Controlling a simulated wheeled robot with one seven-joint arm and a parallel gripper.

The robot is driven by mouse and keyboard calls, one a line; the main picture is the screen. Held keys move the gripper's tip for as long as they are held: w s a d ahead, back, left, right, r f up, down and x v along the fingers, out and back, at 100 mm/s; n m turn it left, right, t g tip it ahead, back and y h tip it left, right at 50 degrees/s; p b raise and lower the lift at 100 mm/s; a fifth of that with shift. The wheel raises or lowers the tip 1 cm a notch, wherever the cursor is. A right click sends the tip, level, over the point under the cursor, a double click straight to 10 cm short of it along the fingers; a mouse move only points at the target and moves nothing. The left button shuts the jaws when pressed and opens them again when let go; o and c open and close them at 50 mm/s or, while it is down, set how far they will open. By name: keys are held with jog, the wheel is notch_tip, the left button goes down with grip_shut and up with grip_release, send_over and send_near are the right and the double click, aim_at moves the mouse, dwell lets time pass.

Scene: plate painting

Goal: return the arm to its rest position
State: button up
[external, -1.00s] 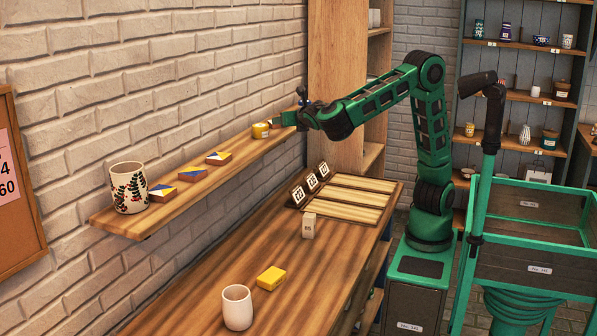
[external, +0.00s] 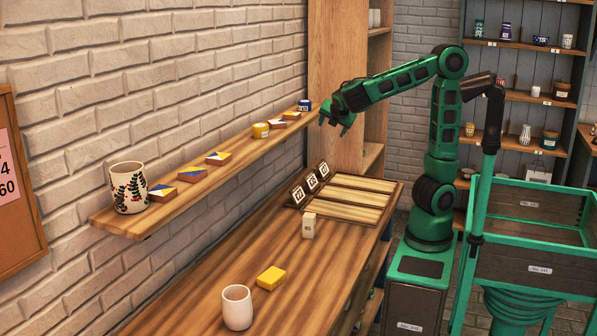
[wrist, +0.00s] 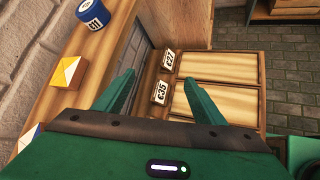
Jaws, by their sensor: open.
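My green arm (external: 440,120) reaches left from its base, with its elbow raised. My gripper (external: 337,123) hangs in the air just right of the wall shelf's far end, above the workbench. In the wrist view my gripper (wrist: 160,98) has its two fingers apart with nothing between them. Below the fingers are the tray (wrist: 222,75) with wooden slats and numbered cards (wrist: 168,61). The gripper touches nothing that I can see.
The workbench (external: 210,290) holds a white cup (external: 237,307), a yellow block (external: 271,278) and a small wooden block (external: 308,226). A green-framed cart (external: 530,235) stands right.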

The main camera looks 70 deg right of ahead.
jog(key=s+d+f+m+g+y, duration=0.2)
jog(key=s+d+f+m, duration=0.2)
jog(key=s+f+m, duration=0.2)
jog(key=s+a+f+m+g+y, duration=0.1)
jog(key=s+a+f+m+y, duration=0.1)
jog(key=s+m, duration=0.7)
jog(key=s+a+f+m+g+y, duration=0.2)
jog(key=s+a+f+m+y, duration=0.1)
jog(key=s+f+m+y, duration=0.2)
jog(key=s+f+m, duration=0.2)
jog(key=s+m, duration=0.2)
jog(key=s, duration=0.2)
jog(key=shift+s, duration=0.25)
jog(key=shift+a, duration=0.1)
jog(key=shift+w+f, duration=0.25)
jog(key=shift+w, duration=0.35)
